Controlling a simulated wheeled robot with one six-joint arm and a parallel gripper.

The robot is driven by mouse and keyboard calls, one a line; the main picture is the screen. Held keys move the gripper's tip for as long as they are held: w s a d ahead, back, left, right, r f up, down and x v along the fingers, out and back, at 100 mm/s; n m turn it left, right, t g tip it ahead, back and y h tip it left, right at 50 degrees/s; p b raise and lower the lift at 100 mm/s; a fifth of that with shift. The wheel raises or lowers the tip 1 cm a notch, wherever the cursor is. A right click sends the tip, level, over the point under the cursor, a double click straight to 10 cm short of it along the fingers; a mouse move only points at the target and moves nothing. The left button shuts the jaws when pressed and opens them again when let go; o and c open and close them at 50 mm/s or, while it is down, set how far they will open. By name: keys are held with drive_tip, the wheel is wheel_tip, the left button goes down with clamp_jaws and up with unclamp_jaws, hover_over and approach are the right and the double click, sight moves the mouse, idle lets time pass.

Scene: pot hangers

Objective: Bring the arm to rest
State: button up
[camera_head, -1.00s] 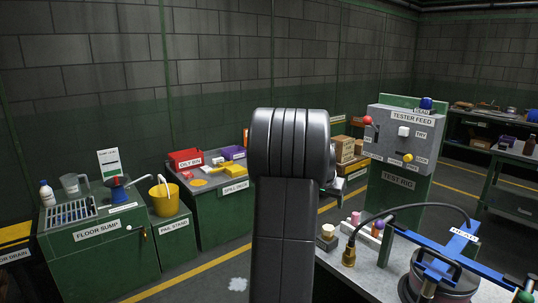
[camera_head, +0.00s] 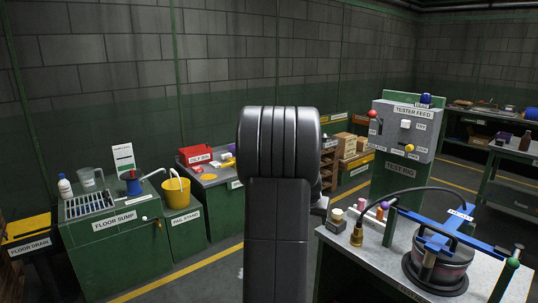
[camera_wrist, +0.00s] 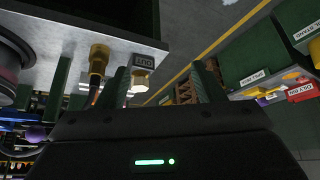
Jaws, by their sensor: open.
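My gripper (camera_wrist: 160,84) shows in the wrist view, its two dark ridged fingers apart with nothing between them. It appears turned on its side or upside down relative to the room, beside the grey bench edge and above floor. In the head view my raised arm fills the middle and hides most of the gripper behind it. The brass fitting (camera_wrist: 97,62) and a labelled block (camera_wrist: 143,70) on the bench show close to the left finger in the wrist view; I cannot tell the exact gap.
The test rig bench (camera_head: 385,268) stands at the right with a round vessel (camera_head: 440,268) under a blue clamp (camera_head: 450,232). The tester feed panel (camera_head: 404,130) rises behind it. The floor sump (camera_head: 115,245) and yellow bucket (camera_head: 177,192) are at the left. Floor shows between.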

drive_tip(key=shift+s+a+f, duration=0.25)
drive_tip(key=shift+a+f, duration=0.15)
drive_tip(key=shift+a, duration=0.05)
